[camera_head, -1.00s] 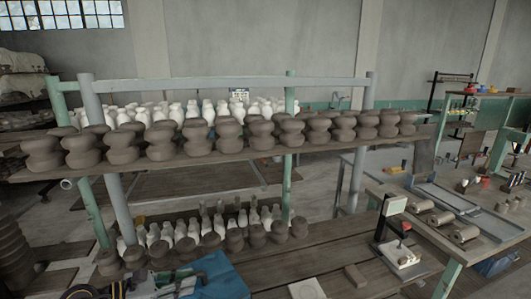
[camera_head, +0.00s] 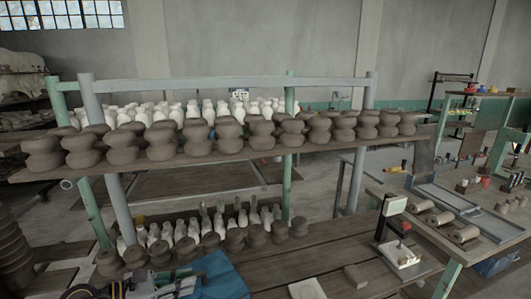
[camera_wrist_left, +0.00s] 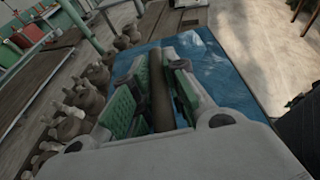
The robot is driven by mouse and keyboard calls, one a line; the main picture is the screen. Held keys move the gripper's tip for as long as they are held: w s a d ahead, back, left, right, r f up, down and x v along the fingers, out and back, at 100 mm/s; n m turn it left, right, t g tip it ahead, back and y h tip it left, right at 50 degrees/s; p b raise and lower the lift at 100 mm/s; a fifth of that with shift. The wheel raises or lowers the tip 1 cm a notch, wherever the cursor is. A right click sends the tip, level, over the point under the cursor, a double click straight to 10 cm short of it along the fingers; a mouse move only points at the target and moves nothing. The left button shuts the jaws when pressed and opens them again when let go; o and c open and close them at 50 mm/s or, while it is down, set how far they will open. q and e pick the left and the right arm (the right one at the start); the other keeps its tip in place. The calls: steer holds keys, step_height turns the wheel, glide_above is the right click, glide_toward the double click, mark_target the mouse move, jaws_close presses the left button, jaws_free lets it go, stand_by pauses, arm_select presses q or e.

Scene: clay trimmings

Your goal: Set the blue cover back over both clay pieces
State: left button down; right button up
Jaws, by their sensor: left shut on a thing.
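The blue cover (camera_head: 222,281) shows at the bottom of the head view, at the near edge of the wooden bench. It also spreads under and around my fingers in the left wrist view (camera_wrist_left: 215,65). My left gripper (camera_head: 178,283) is at the cover's left side. In the left wrist view its green-padded fingers (camera_wrist_left: 160,88) are shut on a brown bar (camera_wrist_left: 159,95) lying along the cover; I cannot tell whether bar and cover are joined. A small brown block (camera_head: 355,275) and a pale slab (camera_head: 307,289) lie uncovered on the bench; I cannot tell whether these are the clay pieces. My right gripper is out of view.
Shelves hold a row of dark clay pots (camera_head: 230,136) and white bottles above, and more pots (camera_head: 257,234) below, close beyond the cover. A small stand (camera_head: 392,225) rises at the bench's right. The bench (camera_head: 300,262) between is mostly clear.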

arm_select(q)
steer(key=shift+w+r, duration=0.1)
steer(key=shift+r, duration=0.05)
steer(key=shift+w+r, duration=0.5)
steer(key=shift+r, duration=0.25)
steer(key=shift+w+d+r+m+g+h+b, duration=0.8)
steer(key=shift+w+d+r+b, duration=1.7)
steer(key=shift+w+r, duration=2.45)
steer(key=w+f+n+t+y, duration=0.2)
steer(key=w+f, duration=0.2)
steer(key=f, duration=0.1)
steer(key=shift+w+d+f, duration=0.15)
steer(key=shift+f, duration=0.05)
